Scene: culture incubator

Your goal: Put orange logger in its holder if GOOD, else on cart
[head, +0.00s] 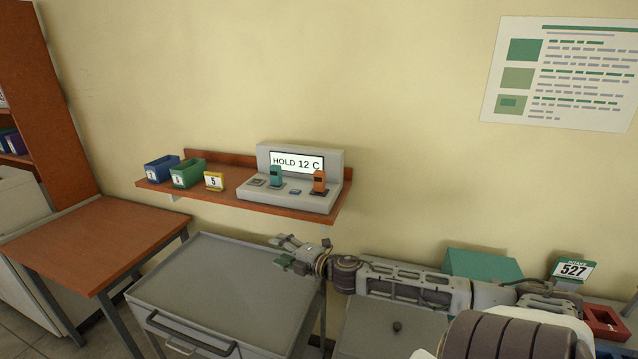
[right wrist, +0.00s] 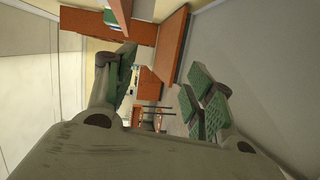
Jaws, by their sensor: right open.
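The orange logger (head: 319,180) stands upright at the right end of a grey station (head: 310,204) on the wall shelf. The station's display (head: 297,163) reads "HOLD 12 C". A teal logger (head: 276,174) stands to its left on the same station. The grey cart (head: 225,283) stands below the shelf with a bare top. My right gripper (head: 286,252) is open and empty over the cart's right side, below and apart from the orange logger. Its spread green-padded fingers also show in the right wrist view (right wrist: 163,92). My left gripper is out of view.
A wooden table (head: 98,240) stands left of the cart. At right are a green box (head: 482,264), a "527" sign (head: 573,270) and a red tray (head: 605,322).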

